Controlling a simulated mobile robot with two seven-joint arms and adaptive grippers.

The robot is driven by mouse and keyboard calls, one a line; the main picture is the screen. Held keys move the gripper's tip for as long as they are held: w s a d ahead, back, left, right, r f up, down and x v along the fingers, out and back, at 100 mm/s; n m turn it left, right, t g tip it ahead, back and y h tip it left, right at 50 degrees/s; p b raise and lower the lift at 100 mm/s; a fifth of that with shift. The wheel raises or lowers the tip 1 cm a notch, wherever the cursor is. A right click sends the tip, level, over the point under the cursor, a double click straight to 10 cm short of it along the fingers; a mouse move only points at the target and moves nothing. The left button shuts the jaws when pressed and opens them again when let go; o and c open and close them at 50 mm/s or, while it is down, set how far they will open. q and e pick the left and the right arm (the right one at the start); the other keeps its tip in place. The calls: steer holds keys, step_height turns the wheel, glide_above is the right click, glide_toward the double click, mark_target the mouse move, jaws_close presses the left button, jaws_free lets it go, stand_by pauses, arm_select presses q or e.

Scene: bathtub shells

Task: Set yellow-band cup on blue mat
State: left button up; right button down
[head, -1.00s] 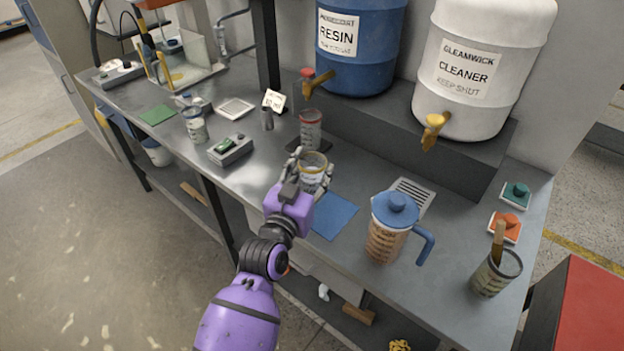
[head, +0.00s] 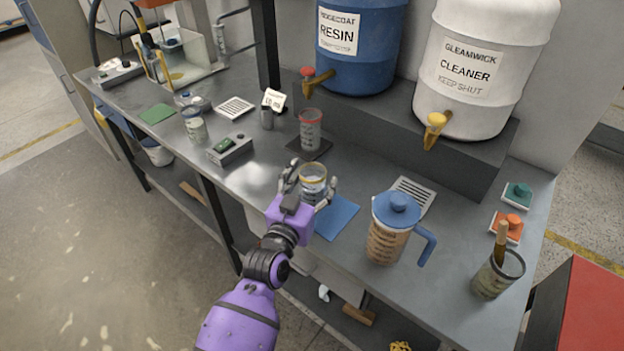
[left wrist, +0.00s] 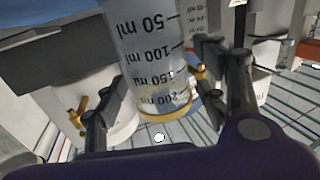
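The yellow-band cup (head: 313,176) is clear with dark measuring marks and stands upright at the upper left part of the blue mat (head: 340,217). Its base is hidden behind my gripper, so I cannot tell whether it touches the mat. My left gripper (head: 309,186) has its fingers spread on either side of the cup. In the left wrist view, the cup (left wrist: 150,60) is between the two fingers (left wrist: 170,95), with a gap visible on the right side. My right gripper is not in view.
A blue-lidded jug (head: 389,235) stands right of the mat. A red-band cup (head: 311,128) stands on a dark pad behind. A grey box with a green display (head: 230,150) is to the left. A cup with a brush (head: 497,274) is at the right end.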

arm_select(q)
steer(key=shift+r, duration=0.2)
steer(key=b+v, duration=0.1)
steer(key=v, duration=1.1)
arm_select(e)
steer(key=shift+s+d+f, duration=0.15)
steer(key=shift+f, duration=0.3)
arm_select(q)
steer(key=s+a+f+n+g+y, duration=0.1)
steer(key=s+a+f+g, duration=0.15)
steer(key=s+f, duration=0.35)
steer(key=s+a+f+n+g+y, duration=0.1)
steer(key=s+a+f+y, duration=0.2)
steer(key=f, duration=0.5)
steer(key=s+a+f+g+p, duration=0.1)
steer(key=s+a+f, duration=0.3)
steer(key=s, duration=0.5)
steer(key=s+a+f+n+g+y+p, duration=0.1)
steer(key=s+a+f+g, duration=0.3)
steer(key=s+f, duration=0.3)
steer(key=shift+s+a, duration=0.25)
steer(key=shift+s, duration=1.25)
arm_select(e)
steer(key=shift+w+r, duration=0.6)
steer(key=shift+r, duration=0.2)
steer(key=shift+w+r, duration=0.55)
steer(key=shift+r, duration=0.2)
